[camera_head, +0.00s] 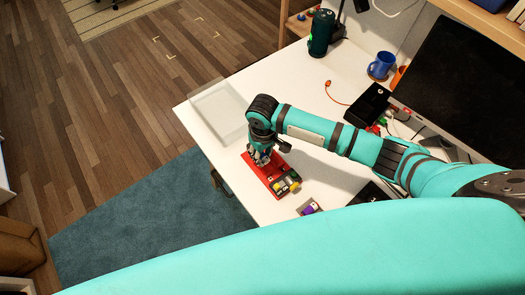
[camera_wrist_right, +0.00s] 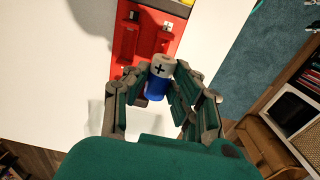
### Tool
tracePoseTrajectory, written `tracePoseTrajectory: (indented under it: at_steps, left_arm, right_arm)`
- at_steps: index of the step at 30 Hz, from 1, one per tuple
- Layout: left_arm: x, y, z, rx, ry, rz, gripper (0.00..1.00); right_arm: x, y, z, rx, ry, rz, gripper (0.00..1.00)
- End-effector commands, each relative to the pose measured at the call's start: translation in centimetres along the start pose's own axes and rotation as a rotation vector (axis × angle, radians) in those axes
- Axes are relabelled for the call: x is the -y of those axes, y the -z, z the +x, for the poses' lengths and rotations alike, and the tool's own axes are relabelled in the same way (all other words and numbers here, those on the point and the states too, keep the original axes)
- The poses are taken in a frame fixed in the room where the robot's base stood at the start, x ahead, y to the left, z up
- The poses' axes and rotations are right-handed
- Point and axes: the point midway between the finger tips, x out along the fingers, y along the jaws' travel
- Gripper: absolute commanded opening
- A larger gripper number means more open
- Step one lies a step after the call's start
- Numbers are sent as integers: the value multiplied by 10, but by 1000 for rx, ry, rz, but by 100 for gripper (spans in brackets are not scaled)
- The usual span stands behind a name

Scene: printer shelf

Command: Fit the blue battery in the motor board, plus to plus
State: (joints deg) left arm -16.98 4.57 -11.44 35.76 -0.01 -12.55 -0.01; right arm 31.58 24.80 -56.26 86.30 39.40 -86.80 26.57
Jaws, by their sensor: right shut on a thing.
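The red motor board (camera_head: 263,174) lies on the white table near its left edge, with yellow, grey and dark parts at its near end. In the right wrist view the board (camera_wrist_right: 166,48) shows a recessed slot with a small light label at its far end. My right gripper (camera_head: 261,160) is over the far end of the board. In the wrist view this gripper (camera_wrist_right: 160,80) is shut on the blue battery (camera_wrist_right: 156,88), whose pale end with a black plus faces the camera and points toward the board. Whether battery and board touch is unclear. My left gripper is not in view.
A clear tray (camera_head: 216,108) lies left of the board. A small purple-topped item (camera_head: 309,208) is near its near end. A dark cylinder (camera_head: 320,34), a blue mug (camera_head: 381,65), a black box (camera_head: 370,101) and a monitor (camera_head: 465,90) stand farther back.

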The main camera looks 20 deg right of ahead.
Motion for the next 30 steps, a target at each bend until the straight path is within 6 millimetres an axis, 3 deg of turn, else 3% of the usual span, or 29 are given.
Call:
tracePoseTrajectory:
  at_steps: [14, 30]
  left_arm:
    - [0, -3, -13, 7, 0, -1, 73]
    - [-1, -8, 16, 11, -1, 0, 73]
  right_arm:
    - [1, -2, -3, -1, -4, 2, 0]
    - [0, -2, 48, -1, -5, 3, 0]
